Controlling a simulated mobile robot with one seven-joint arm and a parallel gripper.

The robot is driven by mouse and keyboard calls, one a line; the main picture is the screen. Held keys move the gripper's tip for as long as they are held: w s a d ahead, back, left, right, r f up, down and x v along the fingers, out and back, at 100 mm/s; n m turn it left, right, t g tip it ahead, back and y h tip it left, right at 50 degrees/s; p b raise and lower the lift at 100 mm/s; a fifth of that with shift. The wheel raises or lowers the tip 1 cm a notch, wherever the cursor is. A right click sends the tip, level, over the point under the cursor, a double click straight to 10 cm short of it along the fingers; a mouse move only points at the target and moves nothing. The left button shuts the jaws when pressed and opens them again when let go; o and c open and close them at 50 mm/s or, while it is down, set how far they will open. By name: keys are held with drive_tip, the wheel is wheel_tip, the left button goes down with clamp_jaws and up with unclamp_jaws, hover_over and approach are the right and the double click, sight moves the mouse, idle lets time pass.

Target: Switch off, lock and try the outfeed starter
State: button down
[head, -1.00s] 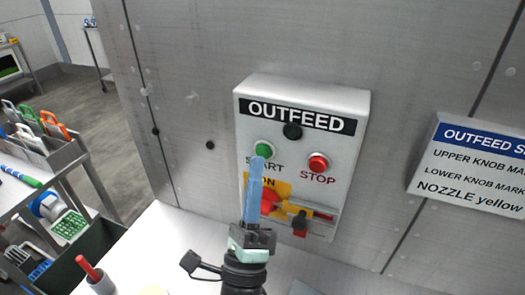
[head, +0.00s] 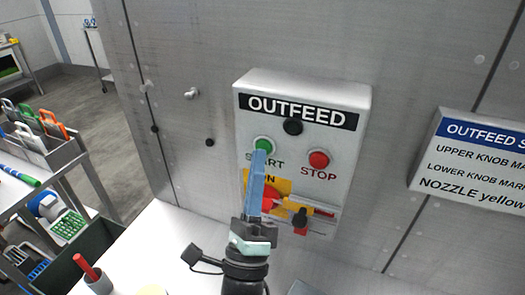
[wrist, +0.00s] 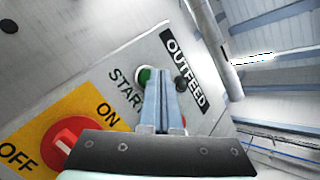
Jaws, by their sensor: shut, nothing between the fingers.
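The outfeed starter (head: 348,150) is a pale box on the metal wall. Its green START button (head: 263,145) is left of the red STOP button (head: 318,159). A red rotary switch (wrist: 65,141) sits on a yellow ON/OFF plate (wrist: 92,104); I cannot tell its setting. In the head view my fingers partly hide this switch. A black knob-like part with red pieces (head: 300,217) is to its right. My gripper (head: 261,147) is shut and empty, its blue fingertips at the START button. In the wrist view the fingers partly cover the green button (wrist: 143,74); contact is unclear.
A dark round part (head: 292,127) sits under the OUTFEED label. A sign (head: 470,165) is on the wall at right. At left, a rack (head: 62,158) holds tools with coloured handles. A cup (head: 99,286) with a red-handled item stands on the pale bench.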

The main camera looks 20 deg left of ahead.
drive_tip(key=shift+w+b, duration=0.45)
idle(0.9)
drive_tip(key=shift+s, duration=0.85)
drive_tip(key=shift+s, duration=0.1)
drive_tip(key=s+p, duration=0.1)
drive_tip(key=s, duration=0.3)
drive_tip(key=shift+s+a, duration=0.1)
drive_tip(key=shift+s, duration=0.3)
idle(0.5)
